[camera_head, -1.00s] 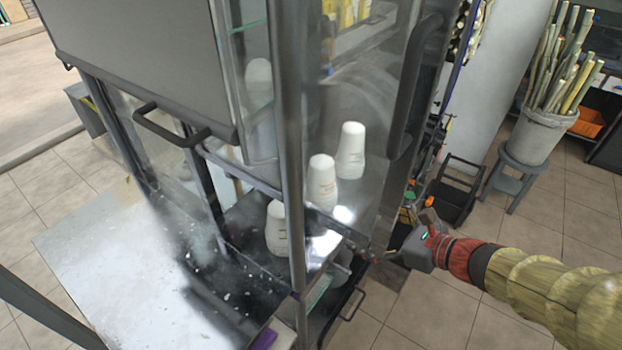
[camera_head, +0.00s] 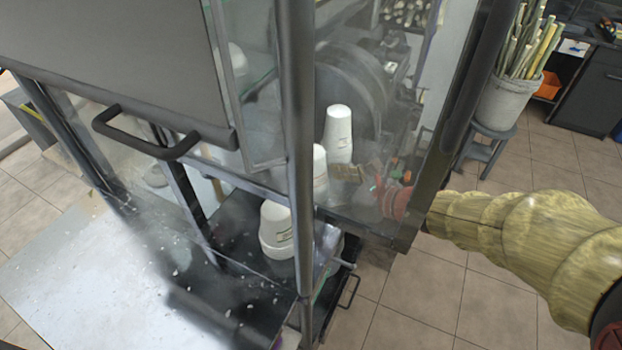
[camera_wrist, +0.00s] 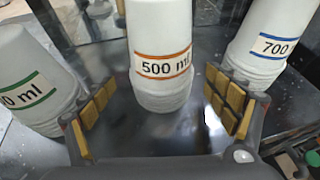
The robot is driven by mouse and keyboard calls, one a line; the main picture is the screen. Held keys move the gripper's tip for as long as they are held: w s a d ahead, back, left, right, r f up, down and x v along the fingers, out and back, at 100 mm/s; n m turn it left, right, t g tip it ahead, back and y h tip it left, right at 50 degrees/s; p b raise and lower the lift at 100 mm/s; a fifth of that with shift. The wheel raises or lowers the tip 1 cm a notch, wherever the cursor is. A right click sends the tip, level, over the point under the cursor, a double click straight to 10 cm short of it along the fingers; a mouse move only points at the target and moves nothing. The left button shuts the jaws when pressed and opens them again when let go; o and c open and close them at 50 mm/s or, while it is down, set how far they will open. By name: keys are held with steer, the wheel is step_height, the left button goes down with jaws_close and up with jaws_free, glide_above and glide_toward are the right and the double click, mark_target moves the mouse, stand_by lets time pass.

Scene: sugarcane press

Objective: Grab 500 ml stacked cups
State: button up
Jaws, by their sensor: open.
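The white 500 ml stacked cups (camera_wrist: 160,88), upside down with an orange label, stand upright in the middle of the wrist view. In the head view they are the middle stack (camera_head: 320,172), partly hidden by the cabinet post. My gripper (camera_wrist: 158,100) is open, with one gold-padded finger on each side of the stack's lower part. Gaps show between pads and cups.
A green-labelled stack (camera_wrist: 32,85) stands left and a blue-labelled 700 ml stack (camera_wrist: 270,40) right, both close to my fingers. They stand on a dark shelf (camera_head: 240,222) inside a metal-framed glass cabinet. The frame post (camera_head: 297,120) and glass side (camera_head: 375,215) are close to my arm.

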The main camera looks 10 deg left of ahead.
steer(key=b+x, duration=0.1)
steer(key=x, duration=0.2)
steer(key=shift+w+f, duration=0.1)
steer(key=shift+w, duration=0.05)
steer(key=c, duration=0.3)
steer(key=c, duration=1)
